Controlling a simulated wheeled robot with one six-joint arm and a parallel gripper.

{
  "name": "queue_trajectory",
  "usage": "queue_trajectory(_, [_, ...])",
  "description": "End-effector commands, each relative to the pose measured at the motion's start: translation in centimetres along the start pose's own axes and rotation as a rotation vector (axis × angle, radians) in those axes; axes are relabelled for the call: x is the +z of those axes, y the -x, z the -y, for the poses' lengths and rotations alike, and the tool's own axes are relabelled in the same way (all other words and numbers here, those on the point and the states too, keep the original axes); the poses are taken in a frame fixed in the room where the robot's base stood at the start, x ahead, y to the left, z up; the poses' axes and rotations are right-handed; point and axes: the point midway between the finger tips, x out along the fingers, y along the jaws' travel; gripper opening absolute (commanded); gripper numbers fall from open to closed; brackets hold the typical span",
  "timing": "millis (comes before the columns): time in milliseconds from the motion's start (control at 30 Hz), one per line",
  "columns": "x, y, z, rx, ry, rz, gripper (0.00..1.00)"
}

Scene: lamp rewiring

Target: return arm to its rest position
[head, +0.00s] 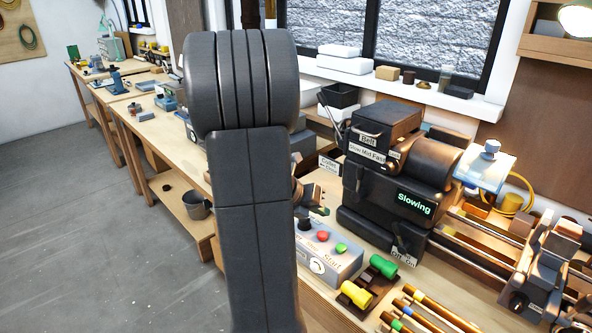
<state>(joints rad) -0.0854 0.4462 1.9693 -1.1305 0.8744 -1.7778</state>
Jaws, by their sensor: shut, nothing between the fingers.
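My arm stands upright in the middle of the head view, its dark links and rounded elbow filling the centre. My gripper (316,205) shows only in part, as small grey jaw-like pieces just right of the arm's edge. It is shut and holds nothing. The rest of it and my forearm are hidden behind the nearer link. It appears in front of the bench machine, above the grey control box (330,252); the gap between them cannot be judged.
A dark lathe-like machine (385,185) with a lit "Slowing" sign stands right. Green (383,266) and yellow (357,293) spools and several coloured rods lie in front. A metal bucket (196,206) sits on a low shelf. Open grey floor (80,240) lies left.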

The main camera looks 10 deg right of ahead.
Motion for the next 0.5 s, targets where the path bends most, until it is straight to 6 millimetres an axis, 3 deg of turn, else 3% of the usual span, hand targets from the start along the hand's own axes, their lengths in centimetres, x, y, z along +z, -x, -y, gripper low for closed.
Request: queue_trajectory(500, [-1.4,-2.0,-1.5,0.001,-0.002,0.002,0.00])
